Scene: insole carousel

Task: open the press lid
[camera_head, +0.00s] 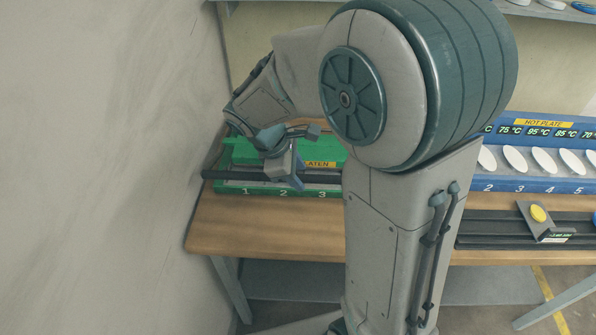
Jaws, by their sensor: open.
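The green press (240,152) stands at the left end of the wooden table, with a yellow label reading "PLATEN" and the numbers 1, 2, 3 along its front edge. A dark horizontal bar (225,175) runs along the front of the press. The lid appears low, but my arm hides much of it, so I cannot tell its exact angle. My gripper (292,174) is open, over the front middle of the press at the bar. I cannot tell whether its fingers are around the bar or touching it.
A blue hot plate station (530,183) with white oval insoles stands at the right. A black rail (490,227) with a yellow-buttoned block (538,213) lies before it. A plain wall (110,150) rises close at the left. Bare wooden tabletop (270,225) lies before the press.

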